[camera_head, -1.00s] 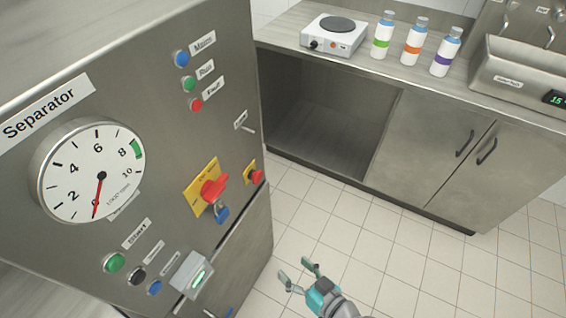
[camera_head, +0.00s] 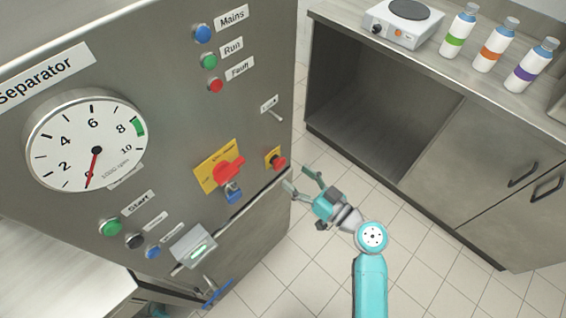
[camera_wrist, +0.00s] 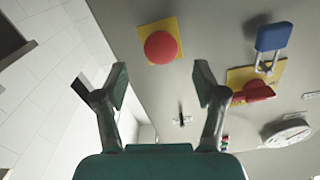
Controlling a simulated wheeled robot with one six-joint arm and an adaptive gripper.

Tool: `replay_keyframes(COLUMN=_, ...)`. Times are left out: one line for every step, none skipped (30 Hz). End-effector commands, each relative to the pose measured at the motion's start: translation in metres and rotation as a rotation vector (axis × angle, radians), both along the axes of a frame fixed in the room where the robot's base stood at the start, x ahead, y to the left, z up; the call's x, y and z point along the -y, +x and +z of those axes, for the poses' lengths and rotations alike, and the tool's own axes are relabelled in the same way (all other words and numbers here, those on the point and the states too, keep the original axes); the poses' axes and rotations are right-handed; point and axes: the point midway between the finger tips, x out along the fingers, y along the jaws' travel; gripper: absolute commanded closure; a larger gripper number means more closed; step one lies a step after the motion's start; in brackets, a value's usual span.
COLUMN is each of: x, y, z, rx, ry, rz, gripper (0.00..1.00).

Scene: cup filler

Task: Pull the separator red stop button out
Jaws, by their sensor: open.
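The red stop button (camera_head: 278,163) sits on a small yellow plate near the right edge of the separator's front panel (camera_head: 150,60). In the wrist view the button (camera_wrist: 160,47) is a round red knob on its yellow plate, ahead of the fingers. My gripper (camera_head: 304,180) is open and empty, just right of and below the button in the head view. In the wrist view its two fingertips (camera_wrist: 161,76) are spread apart, and the button shows beyond the gap between them. The fingers appear apart from the button.
Left of the button is a red rotary switch (camera_head: 228,170) on a yellow plate with a blue padlock (camera_head: 234,192) below it. A small lever (camera_head: 272,112) protrudes above the button. A cabinet (camera_head: 420,140) stands right, with tiled floor between.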

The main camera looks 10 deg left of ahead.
Motion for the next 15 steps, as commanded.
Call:
replay_keyframes(x=-0.009, y=0.006, z=0.001, rx=0.001, ry=-0.001, rz=0.005, gripper=0.29)
replay_keyframes(x=-0.013, y=0.009, z=0.001, rx=0.002, ry=-0.001, rz=0.004, gripper=0.29)
replay_keyframes(x=-0.019, y=0.013, z=0.000, rx=0.001, ry=-0.001, rz=0.003, gripper=0.29)
replay_keyframes(x=-0.023, y=0.016, z=0.000, rx=0.001, ry=-0.001, rz=0.004, gripper=0.29)
replay_keyframes(x=-0.026, y=0.019, z=0.000, rx=0.001, ry=0.000, rz=0.003, gripper=0.29)
replay_keyframes(x=-0.031, y=0.022, z=0.001, rx=0.001, ry=0.000, rz=0.003, gripper=0.29)
replay_keyframes(x=-0.034, y=0.025, z=0.000, rx=0.001, ry=-0.001, rz=0.003, gripper=0.29)
replay_keyframes(x=-0.036, y=0.028, z=0.000, rx=0.000, ry=-0.001, rz=0.002, gripper=0.29)
replay_keyframes(x=-0.040, y=0.031, z=0.000, rx=0.000, ry=-0.001, rz=0.000, gripper=0.29)
replay_keyframes(x=-0.042, y=0.032, z=0.000, rx=0.000, ry=-0.001, rz=0.001, gripper=0.29)
replay_keyframes(x=-0.044, y=0.033, z=0.000, rx=0.000, ry=-0.001, rz=0.001, gripper=0.29)
replay_keyframes(x=-0.046, y=0.035, z=0.000, rx=0.000, ry=-0.001, rz=0.001, gripper=0.29)
replay_keyframes(x=-0.047, y=0.036, z=0.000, rx=-0.001, ry=-0.001, rz=0.000, gripper=0.29)
replay_keyframes(x=-0.048, y=0.037, z=0.000, rx=-0.001, ry=-0.001, rz=0.000, gripper=0.29)
replay_keyframes(x=-0.049, y=0.038, z=0.000, rx=0.000, ry=0.000, rz=-0.001, gripper=0.29)
